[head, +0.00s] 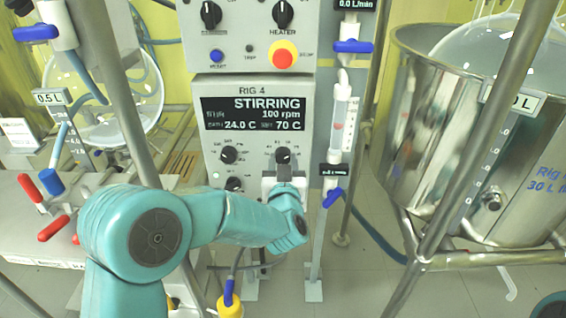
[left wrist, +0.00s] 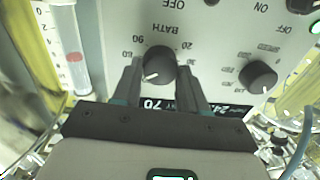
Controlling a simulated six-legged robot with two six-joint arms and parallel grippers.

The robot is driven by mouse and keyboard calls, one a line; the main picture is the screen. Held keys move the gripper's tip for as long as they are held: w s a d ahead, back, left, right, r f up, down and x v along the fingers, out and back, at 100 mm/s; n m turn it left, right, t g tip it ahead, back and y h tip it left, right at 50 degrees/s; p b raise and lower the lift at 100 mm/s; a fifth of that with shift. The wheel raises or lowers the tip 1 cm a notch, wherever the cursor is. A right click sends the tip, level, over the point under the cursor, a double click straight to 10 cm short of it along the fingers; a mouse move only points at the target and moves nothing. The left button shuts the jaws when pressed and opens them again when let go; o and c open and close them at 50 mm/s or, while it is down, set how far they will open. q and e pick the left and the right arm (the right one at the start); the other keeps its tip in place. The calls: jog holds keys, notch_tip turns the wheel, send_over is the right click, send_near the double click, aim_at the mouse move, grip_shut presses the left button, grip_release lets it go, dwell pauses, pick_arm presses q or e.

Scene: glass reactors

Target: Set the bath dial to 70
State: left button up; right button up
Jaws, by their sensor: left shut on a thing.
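The bath dial (head: 283,155) is a black knob on the grey RIG 4 panel. In the left wrist view the same dial (left wrist: 160,62) sits under the label BATH, its white pointer mark toward the lower left of the picture. My left gripper (head: 284,168) is at the dial; in the left wrist view its two dark fingers (left wrist: 161,72) stand on either side of the knob, shut on it. The display (head: 253,114) reads STIRRING, 100 rpm, 24.0 C and a set value of 70 C. Part of the dial's scale is hidden by the fingers.
Another black knob (head: 229,155) is left of the bath dial, with a third (head: 234,184) below. A red and yellow stop button (head: 283,55) is above the display. A flowmeter tube (head: 343,120) stands close on the right, beside a large steel vessel (head: 440,150).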

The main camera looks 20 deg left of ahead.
pick_arm(q)
jog(key=o, duration=1.1)
jog(key=shift+c, duration=0.2)
jog(key=v, duration=1.6)
jog(key=shift+s, duration=0.2)
